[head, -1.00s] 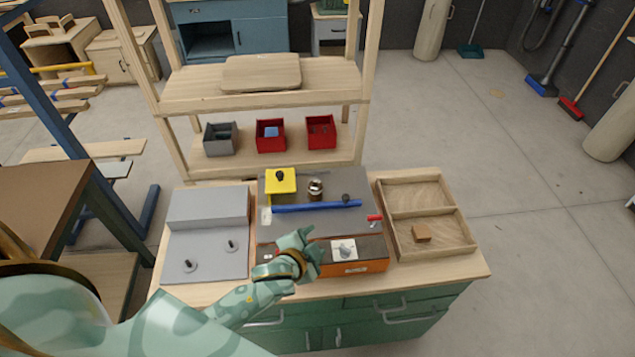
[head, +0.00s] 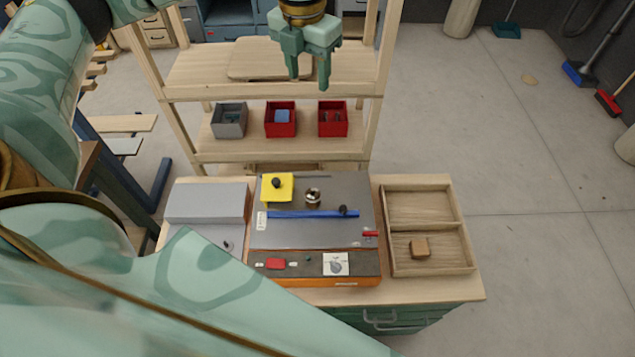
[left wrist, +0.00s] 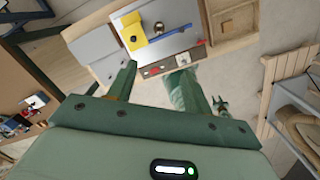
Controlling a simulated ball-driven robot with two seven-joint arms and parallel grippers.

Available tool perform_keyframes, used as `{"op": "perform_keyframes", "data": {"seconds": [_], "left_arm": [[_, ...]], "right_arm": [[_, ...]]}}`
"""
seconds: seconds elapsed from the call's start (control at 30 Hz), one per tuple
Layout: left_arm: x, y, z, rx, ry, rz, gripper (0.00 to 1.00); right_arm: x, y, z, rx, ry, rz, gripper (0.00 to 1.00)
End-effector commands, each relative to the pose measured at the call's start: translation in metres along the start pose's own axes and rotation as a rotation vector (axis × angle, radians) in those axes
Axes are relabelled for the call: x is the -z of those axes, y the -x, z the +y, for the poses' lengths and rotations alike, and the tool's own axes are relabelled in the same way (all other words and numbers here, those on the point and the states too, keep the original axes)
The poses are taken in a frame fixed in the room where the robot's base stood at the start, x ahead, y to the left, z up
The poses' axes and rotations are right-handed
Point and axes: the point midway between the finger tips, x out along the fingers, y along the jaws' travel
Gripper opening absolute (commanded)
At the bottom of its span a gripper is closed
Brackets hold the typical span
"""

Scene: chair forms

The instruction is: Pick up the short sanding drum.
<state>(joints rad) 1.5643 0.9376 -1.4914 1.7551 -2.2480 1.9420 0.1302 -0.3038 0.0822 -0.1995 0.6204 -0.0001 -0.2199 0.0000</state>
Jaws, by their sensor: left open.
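A short silver and brown cylinder (head: 313,196) stands on the grey panel (head: 300,235) of the bench; it may be the short sanding drum, but I cannot tell for sure. Beside it is a yellow block (head: 290,188) with a dark knob (head: 276,183), and a small dark round piece (head: 343,210) by the blue bar (head: 300,214). My left gripper (head: 310,75) is open and empty, pointing down, high up and apart from these things. Its open fingers show in the left wrist view (left wrist: 160,90).
A divided wooden tray (head: 455,210) with a small wooden block (head: 420,247) lies at right. A grey stand (head: 207,200) with a small peg (head: 227,245) is at left, partly hidden by my arm. Shelves behind hold a grey bin (head: 229,120) and two red bins (head: 281,118).

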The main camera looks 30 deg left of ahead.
Motion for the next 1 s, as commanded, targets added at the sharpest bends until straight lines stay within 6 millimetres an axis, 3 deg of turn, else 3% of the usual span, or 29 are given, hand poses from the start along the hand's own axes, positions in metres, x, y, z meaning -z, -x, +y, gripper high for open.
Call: {"op": "perform_keyframes", "data": {"seconds": [0.03, 0.27, 0.5, 0.6, 0.87, 1.0], "left_arm": [[0.004, -0.034, -0.001, -0.005, -0.002, 0.015, 0.50], [0.007, -0.102, -0.002, -0.001, -0.003, 0.024, 0.50], [0.010, -0.204, -0.003, 0.002, -0.005, 0.052, 0.50], [0.010, -0.237, -0.003, 0.003, -0.005, 0.064, 0.50], [0.011, -0.271, -0.003, 0.004, -0.005, 0.076, 0.50], [0.014, -0.301, -0.003, 0.004, -0.006, 0.078, 0.50]], "right_arm": [[-0.002, -0.029, -0.001, 0.000, 0.000, 0.001, 0.36], [-0.011, -0.092, -0.007, 0.006, -0.001, -0.007, 0.36], [-0.034, -0.179, -0.016, 0.017, 0.000, -0.037, 0.36], [-0.042, -0.206, -0.018, 0.021, 0.000, -0.048, 0.36], [-0.047, -0.227, -0.020, 0.023, 0.000, -0.057, 0.36], [-0.049, -0.231, -0.020, 0.024, -0.001, -0.059, 0.36]]}}
